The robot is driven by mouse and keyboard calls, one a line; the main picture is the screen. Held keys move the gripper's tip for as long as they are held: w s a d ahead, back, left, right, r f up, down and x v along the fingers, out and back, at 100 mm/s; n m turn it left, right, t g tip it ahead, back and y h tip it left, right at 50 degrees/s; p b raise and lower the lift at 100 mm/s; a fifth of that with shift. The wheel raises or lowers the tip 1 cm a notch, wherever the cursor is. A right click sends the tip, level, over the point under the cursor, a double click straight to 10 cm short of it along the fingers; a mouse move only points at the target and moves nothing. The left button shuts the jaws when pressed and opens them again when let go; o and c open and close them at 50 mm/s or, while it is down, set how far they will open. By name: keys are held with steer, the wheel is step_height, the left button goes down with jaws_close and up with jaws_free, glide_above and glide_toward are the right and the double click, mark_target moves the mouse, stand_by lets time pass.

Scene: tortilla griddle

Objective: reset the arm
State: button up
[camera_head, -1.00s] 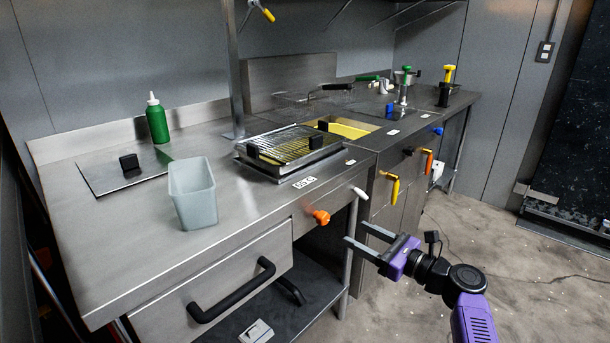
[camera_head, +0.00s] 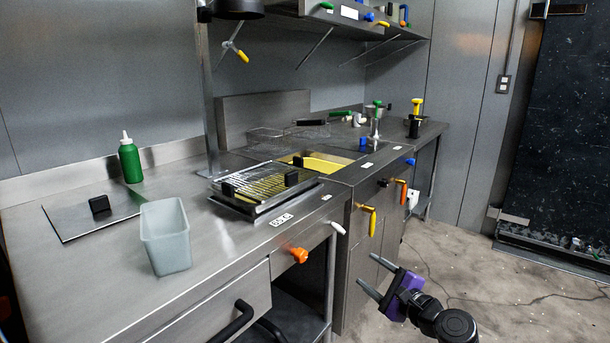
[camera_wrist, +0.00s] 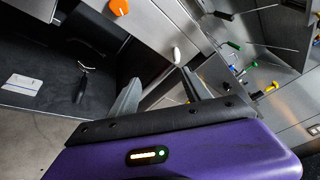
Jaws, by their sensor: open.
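My gripper (camera_head: 381,281) is at the lower right of the head view, in front of the counter's cabinets and above the floor. Its two grey fingers are apart and point left toward the counter front. Nothing is between them. In the wrist view the open fingers (camera_wrist: 160,92) reach up from the purple gripper body, with the counter front beyond them. The griddle (camera_head: 266,188) with its ridged metal lid lies on the counter, well away from my gripper.
The steel counter (camera_head: 110,276) holds a grey bin (camera_head: 165,236), a green bottle (camera_head: 130,160) and a yellow fryer well (camera_head: 325,163). An orange knob (camera_head: 299,255) and a yellow handle (camera_head: 369,217) stick out from its front. The floor (camera_head: 500,290) at right is free.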

steer(key=s+d+f+n+t+h, duration=0.1)
steer(key=s+d+f+n+h, duration=0.25)
steer(key=s, duration=0.25)
steer(key=s+d+f+n+t+h, duration=0.1)
steer(key=s+d+f+n+h, duration=0.15)
steer(key=s+f, duration=0.35)
steer(key=s+d+n+h, duration=0.2)
steer(key=s+n, duration=0.3)
steer(key=s, duration=1.1)
steer(key=s+a+r+n+g, duration=0.1)
steer(key=s+a+r+n, duration=0.15)
steer(key=s, duration=0.85)
steer(key=s+a+r+n, duration=0.1)
steer(key=s+r+n, duration=0.2)
steer(key=s, duration=0.8)
steer(key=s+a+r+n+g, duration=0.1)
steer(key=s+r+n, duration=0.15)
steer(key=s, duration=0.85)
step_height(320, 180, up, 13)
steer(key=p, duration=1.4)
steer(key=shift+s+a+r, duration=0.15)
steer(key=shift+r, duration=0.05)
